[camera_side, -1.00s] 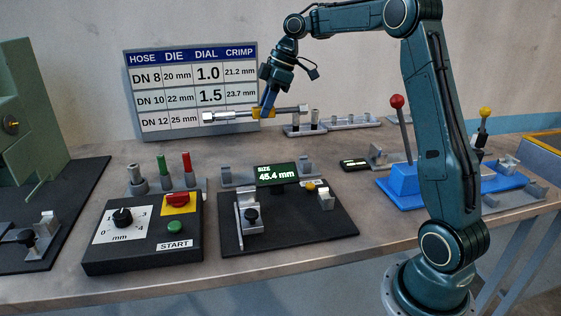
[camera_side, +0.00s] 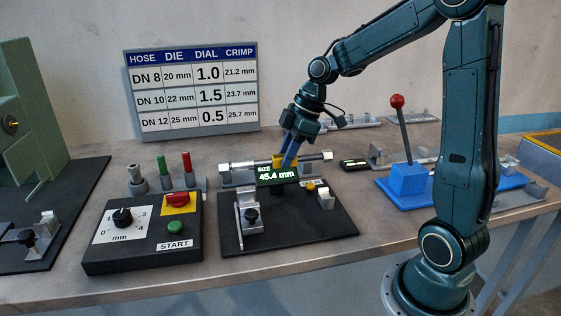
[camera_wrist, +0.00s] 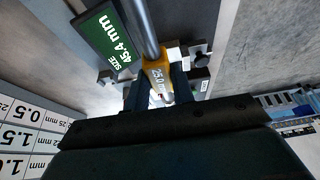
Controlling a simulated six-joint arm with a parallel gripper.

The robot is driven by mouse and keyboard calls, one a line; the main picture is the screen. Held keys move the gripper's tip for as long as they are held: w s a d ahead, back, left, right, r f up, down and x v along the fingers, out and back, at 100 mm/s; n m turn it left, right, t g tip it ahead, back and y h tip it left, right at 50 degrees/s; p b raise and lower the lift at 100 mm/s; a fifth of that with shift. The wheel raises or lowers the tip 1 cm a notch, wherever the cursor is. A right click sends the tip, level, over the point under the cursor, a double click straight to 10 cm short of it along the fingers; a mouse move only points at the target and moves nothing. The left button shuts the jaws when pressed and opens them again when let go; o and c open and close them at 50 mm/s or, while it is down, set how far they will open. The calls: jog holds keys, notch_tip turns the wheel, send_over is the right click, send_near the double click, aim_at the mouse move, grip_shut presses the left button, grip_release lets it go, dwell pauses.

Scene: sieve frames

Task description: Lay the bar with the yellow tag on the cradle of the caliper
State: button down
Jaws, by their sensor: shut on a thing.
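The bar (camera_side: 243,166) is a silver rod with thicker ends and a yellow tag (camera_side: 277,160); in the wrist view the tag (camera_wrist: 157,78) reads 25.0. My gripper (camera_side: 286,159) is shut on the bar at the tag; its fingers (camera_wrist: 157,88) flank it in the wrist view. The bar lies roughly level behind the caliper's display (camera_side: 277,174), which reads 45.4 mm and hides part of it. The caliper's black base (camera_side: 290,235) carries a grey clamp (camera_side: 246,212) and a grey block (camera_side: 326,200). A grey rack (camera_side: 228,180) sits under the bar; I cannot tell whether they touch.
A control box (camera_side: 140,245) with dial and START button stands left of the caliper. Posts (camera_side: 162,175) with red and green tops stand behind it. A blue fixture (camera_side: 405,182) with a red-knobbed lever is at right. A sign (camera_side: 190,90) stands behind.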

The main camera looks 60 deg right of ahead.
jog(key=shift+s+a+f, duration=0.1)
jog(key=shift+s+f, duration=0.15)
jog(key=shift+s, duration=0.15)
jog(key=shift+f, duration=0.15)
send_over(289, 209)
jog(key=shift+a+f, duration=0.1)
jog(key=shift+f, duration=4.1)
jog(key=shift+f, duration=0.65)
jog(key=c, duration=1.1)
grip_release()
jog(key=shift+s, duration=0.1)
jog(key=shift+r, duration=0.1)
jog(key=v, duration=1.3)
jog(key=shift+s+r, duration=0.1)
jog(key=shift+r, duration=0.2)
